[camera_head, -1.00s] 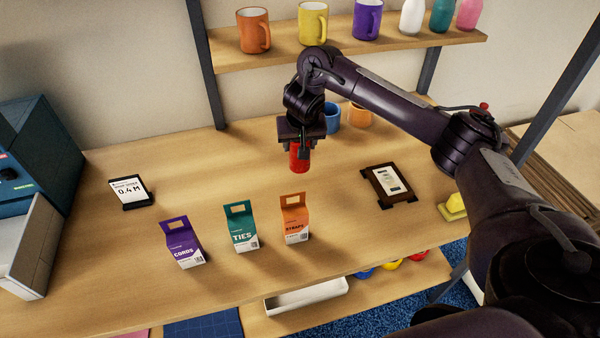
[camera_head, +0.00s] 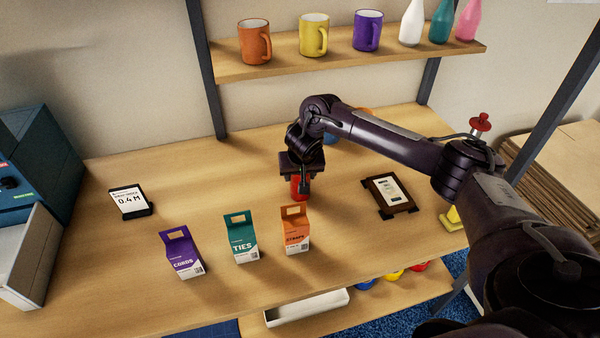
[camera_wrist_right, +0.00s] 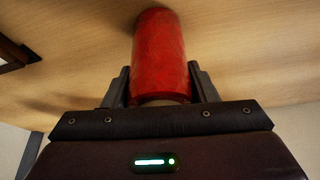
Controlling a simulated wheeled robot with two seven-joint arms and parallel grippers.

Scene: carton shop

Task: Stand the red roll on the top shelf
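The red roll (camera_head: 300,188) is upright between the fingers of my right gripper (camera_head: 301,180), over the middle of the bench behind the orange carton. In the right wrist view the red roll (camera_wrist_right: 161,55) sits between the two fingers (camera_wrist_right: 162,88), which close on its sides. I cannot tell whether its lower end touches the bench. The top shelf (camera_head: 350,62) is at the back, above the bench. An orange mug (camera_head: 254,42), a yellow mug (camera_head: 314,36), a purple mug (camera_head: 367,31) and several bottles (camera_head: 411,24) stand along it. My left gripper is out of view.
A purple carton (camera_head: 181,253), a teal carton (camera_head: 241,238) and an orange carton (camera_head: 295,231) stand at the bench's front. A sign (camera_head: 130,200) stands left and a dark framed display (camera_head: 389,194) right. Dark posts (camera_head: 206,70) flank the shelf. Mugs behind my arm are mostly hidden.

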